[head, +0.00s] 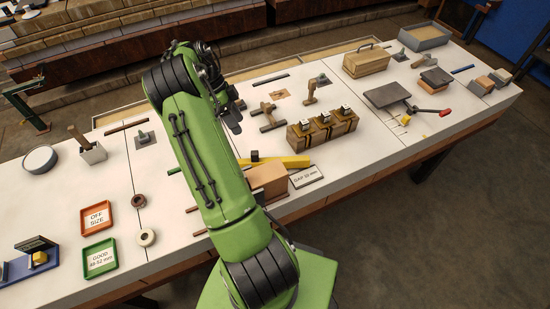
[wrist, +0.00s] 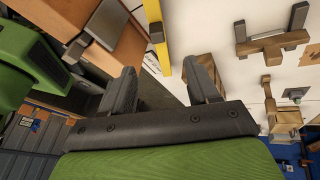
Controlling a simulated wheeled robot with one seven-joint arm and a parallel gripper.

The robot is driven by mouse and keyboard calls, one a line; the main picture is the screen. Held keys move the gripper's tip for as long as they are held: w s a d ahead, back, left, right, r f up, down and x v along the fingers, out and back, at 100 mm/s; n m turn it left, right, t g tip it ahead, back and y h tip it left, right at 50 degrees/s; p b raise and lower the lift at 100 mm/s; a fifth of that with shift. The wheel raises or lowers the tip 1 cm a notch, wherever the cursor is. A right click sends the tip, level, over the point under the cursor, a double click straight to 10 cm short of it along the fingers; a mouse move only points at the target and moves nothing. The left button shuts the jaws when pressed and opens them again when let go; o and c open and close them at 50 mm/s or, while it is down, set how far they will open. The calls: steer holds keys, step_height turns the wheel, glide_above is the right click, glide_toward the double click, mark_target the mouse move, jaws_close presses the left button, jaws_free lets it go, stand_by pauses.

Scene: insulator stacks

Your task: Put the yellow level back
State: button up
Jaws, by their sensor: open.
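The yellow level (head: 290,161) lies on the white bench in the head view, behind a brown wooden block (head: 268,181). In the wrist view the yellow level (wrist: 157,28) appears as a bar at top centre, in the gap between the fingers in the picture. My gripper (wrist: 160,68) is open, with nothing between its fingers. The level appears beyond the fingertips; the exact distance cannot be told. In the head view the fingers are hard to make out.
A wooden stand with several metal-topped pieces (head: 322,130) is right of the level. A card reading GAP 50 mm (head: 306,177) lies in front. Red (head: 97,217) and green (head: 100,259) trays sit at the left. Bare bench lies between the wooden stand and the dark plate (head: 387,96).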

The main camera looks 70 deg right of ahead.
mark_target(254, 152)
steer(key=b+x, duration=0.2)
steer(key=x, duration=1.3)
steer(key=shift+a+f+b, duration=0.2)
steer(key=shift+f+b, duration=0.1)
steer(key=shift+c, duration=0.4)
steer(key=shift+r, duration=0.1)
jaws_close()
